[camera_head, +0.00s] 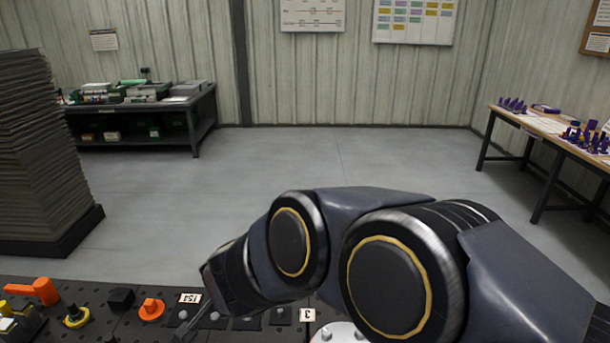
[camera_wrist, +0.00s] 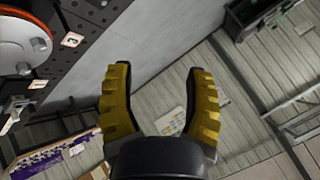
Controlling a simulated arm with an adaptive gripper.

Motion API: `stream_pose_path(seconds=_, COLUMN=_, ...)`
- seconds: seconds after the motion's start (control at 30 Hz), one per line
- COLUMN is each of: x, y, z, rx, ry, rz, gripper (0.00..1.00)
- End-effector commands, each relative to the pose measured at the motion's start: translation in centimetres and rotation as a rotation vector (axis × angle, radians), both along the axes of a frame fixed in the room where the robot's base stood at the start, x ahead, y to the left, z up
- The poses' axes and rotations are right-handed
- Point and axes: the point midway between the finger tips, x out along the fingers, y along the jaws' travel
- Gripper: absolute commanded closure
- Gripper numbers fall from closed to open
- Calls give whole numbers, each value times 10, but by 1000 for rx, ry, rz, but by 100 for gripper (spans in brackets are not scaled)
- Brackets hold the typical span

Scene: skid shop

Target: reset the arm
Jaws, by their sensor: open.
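My gripper (camera_wrist: 158,70) is open and empty in the wrist view. Its two yellow ribbed fingers stand apart, with only floor and wall seen beyond them. In the head view my dark arm (camera_head: 290,245) bends low across the lower middle, over the black perforated bench top (camera_head: 85,292).
The bench carries an orange handle (camera_head: 45,291), a yellow knob (camera_head: 76,316), an orange knob (camera_head: 152,308) and numbered cards (camera_head: 190,297). A tall grey stack (camera_head: 40,150) stands left. A dark workbench (camera_head: 205,115) and a wooden table (camera_head: 550,124) stand farther off; floor between is clear.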

Motion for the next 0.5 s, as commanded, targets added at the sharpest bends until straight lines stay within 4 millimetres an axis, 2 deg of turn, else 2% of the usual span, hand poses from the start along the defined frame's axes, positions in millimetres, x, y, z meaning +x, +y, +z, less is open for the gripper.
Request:
stream_pose_path(seconds=0.03, x=-1, y=2, z=20, rx=42, ry=-28, rz=86, gripper=48)
stream_pose_path(seconds=0.1, x=-13, y=7, z=41, rx=78, ry=-42, rz=226, gripper=48)
stream_pose_path(seconds=0.2, x=-42, y=4, z=58, rx=78, ry=-24, rz=416, gripper=48)
stream_pose_path(seconds=0.27, x=-65, y=-6, z=61, rx=51, ry=10, rz=516, gripper=48)
stream_pose_path(seconds=0.37, x=-108, y=-34, z=55, rx=-27, ry=114, rz=655, gripper=48)
stream_pose_path(seconds=0.47, x=-155, y=-76, z=42, rx=-133, ry=265, rz=742, gripper=48)
stream_pose_path(seconds=0.5, x=-175, y=-97, z=36, rx=-179, ry=341, rz=760, gripper=48)
